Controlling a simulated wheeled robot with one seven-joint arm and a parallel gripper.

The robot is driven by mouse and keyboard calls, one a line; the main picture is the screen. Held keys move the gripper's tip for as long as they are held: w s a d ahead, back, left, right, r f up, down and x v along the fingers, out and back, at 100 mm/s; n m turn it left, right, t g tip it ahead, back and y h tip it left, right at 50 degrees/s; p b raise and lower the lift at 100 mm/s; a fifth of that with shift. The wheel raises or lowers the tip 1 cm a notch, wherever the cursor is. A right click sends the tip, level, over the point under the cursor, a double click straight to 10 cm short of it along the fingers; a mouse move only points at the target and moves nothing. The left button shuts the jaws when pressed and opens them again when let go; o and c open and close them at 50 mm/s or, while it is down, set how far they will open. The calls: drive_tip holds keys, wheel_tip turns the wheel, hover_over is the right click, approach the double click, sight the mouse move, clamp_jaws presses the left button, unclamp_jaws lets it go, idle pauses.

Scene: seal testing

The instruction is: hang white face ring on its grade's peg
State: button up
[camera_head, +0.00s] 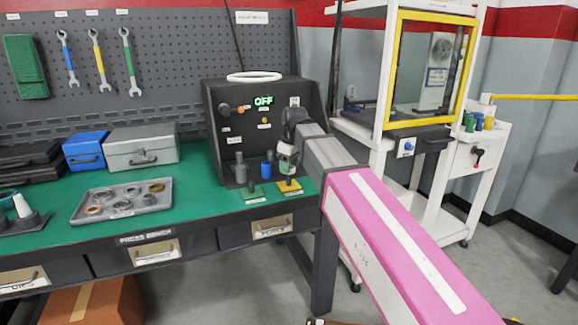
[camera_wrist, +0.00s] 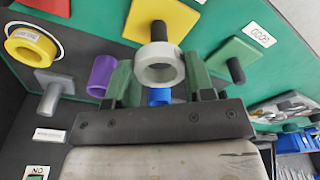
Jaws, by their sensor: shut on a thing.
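My gripper (camera_wrist: 160,85) has green fingers shut on the white face ring (camera_wrist: 160,66), seen nearly face-on in the wrist view. In that view, the dark peg (camera_wrist: 158,31) on a yellow plate (camera_wrist: 178,14) stands just beyond the ring; whether they touch is unclear. Another dark peg (camera_wrist: 236,70) stands on a green plate (camera_wrist: 228,56), by a label reading GOOD (camera_wrist: 259,35). Part of a red plate (camera_wrist: 50,5) shows too. In the head view, my gripper (camera_head: 287,166) is above the yellow plate (camera_head: 290,186), right of the green plate (camera_head: 252,195).
The tester (camera_head: 265,120) reads OFF and stands behind my gripper, with a large white ring (camera_head: 254,77) on top. Grey (camera_head: 240,170) and blue (camera_head: 267,168) cylinders stand close by. A tray (camera_head: 158,205) of several rings lies left. A white cart (camera_head: 470,170) stands right.

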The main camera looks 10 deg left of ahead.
sight(289, 185)
drive_tip(key=shift+f, duration=0.3)
idle(0.5)
drive_tip(key=shift+f, duration=0.75)
drive_tip(key=shift+f, duration=0.15)
drive_tip(key=shift+f, duration=0.45)
drive_tip(key=shift+f, duration=0.95)
idle(1.6)
drive_tip(key=o, duration=1.1)
drive_tip(key=shift+r, duration=0.1)
